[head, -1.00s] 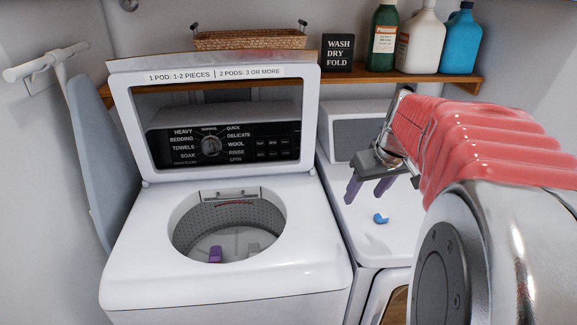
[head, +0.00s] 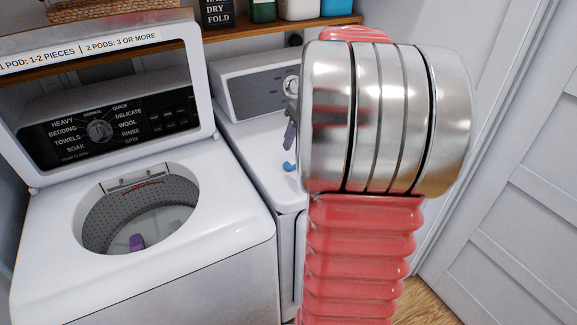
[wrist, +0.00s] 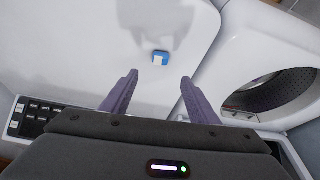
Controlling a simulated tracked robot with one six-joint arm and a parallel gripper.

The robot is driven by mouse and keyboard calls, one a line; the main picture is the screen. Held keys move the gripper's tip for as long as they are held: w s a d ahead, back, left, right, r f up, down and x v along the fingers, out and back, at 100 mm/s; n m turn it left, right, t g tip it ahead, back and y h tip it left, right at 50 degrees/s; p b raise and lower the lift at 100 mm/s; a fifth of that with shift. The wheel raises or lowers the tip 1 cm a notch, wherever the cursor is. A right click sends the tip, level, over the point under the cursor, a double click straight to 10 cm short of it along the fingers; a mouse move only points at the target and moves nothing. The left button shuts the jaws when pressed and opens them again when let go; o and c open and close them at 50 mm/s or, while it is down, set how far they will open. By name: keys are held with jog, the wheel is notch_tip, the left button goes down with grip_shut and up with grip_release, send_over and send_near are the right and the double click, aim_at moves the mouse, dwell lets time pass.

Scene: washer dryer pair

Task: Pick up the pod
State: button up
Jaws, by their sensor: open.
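The pod (head: 289,166) is a small blue piece on the white top of the dryer, the right-hand machine. In the wrist view the pod (wrist: 160,57) shows blue with a white part, a little beyond and between my fingertips. My gripper (wrist: 159,82) is open, with its two purple fingers apart and nothing between them. In the head view my arm hides most of my gripper; one purple finger (head: 290,134) shows just above the pod. The height of the fingers above the dryer top is hard to tell.
The washer (head: 225,230) stands left with its lid up and a purple item (head: 137,242) in its drum. The dryer's control panel (head: 262,88) rises behind the pod. A shelf (head: 270,38) with bottles is above. A white door (head: 520,190) is at the right.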

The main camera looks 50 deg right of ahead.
send_near(289, 166)
jog(key=shift+w+d+f, duration=0.15)
jog(key=shift+w+f, duration=0.15)
jog(key=shift+s+x, duration=0.2)
jog(key=shift+x, duration=2.4)
jog(key=shift+c, duration=0.2)
jog(key=c, duration=1.1)
